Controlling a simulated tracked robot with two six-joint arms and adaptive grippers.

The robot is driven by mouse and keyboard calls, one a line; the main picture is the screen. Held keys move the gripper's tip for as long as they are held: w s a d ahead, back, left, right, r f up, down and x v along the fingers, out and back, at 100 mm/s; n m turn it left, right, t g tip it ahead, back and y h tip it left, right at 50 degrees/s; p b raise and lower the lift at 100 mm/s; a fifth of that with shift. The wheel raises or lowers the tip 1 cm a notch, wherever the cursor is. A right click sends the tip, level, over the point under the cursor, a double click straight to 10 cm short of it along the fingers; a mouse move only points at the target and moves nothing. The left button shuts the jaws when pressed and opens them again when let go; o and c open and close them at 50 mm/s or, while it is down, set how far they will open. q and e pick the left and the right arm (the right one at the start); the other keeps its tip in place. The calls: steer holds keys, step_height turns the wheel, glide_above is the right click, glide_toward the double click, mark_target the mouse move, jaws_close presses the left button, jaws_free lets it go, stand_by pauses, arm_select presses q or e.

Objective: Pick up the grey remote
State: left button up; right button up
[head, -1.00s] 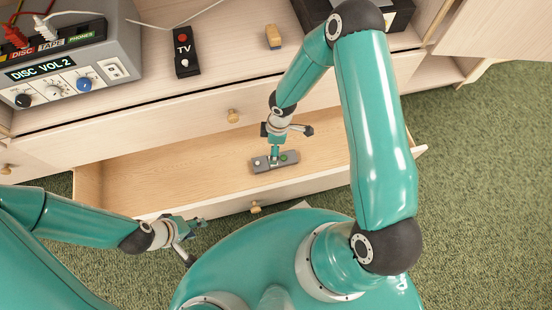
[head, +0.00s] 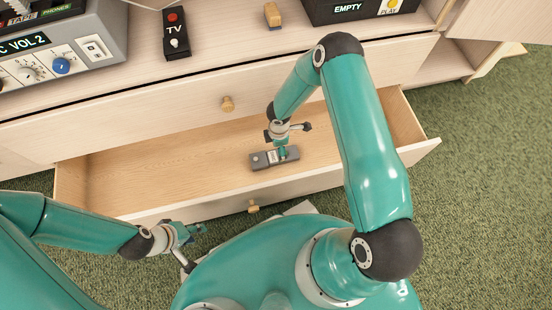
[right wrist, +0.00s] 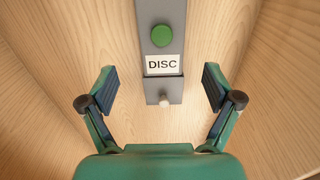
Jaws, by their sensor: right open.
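The grey remote (head: 262,161) lies in the open drawer (head: 120,180). In the right wrist view the remote (right wrist: 161,85) shows a green button, a white DISC label and a small pale knob. My right gripper (head: 282,150) reaches down into the drawer over the remote and hides part of it in the head view. In the right wrist view my right gripper (right wrist: 160,88) is open, with one finger on each side of the remote and a gap to both. My left gripper (head: 197,230) is outside the drawer, in front of it and empty; its fingers are too small to judge.
The drawer's front wall (head: 330,178) stands between my base and the remote. Green carpet (head: 480,200) is clear at right.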

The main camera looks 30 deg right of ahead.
steer(key=shift+f+b, duration=1.25)
steer(key=shift+f, duration=1.55)
steer(key=c, duration=1.4)
steer(key=shift+r, duration=0.25)
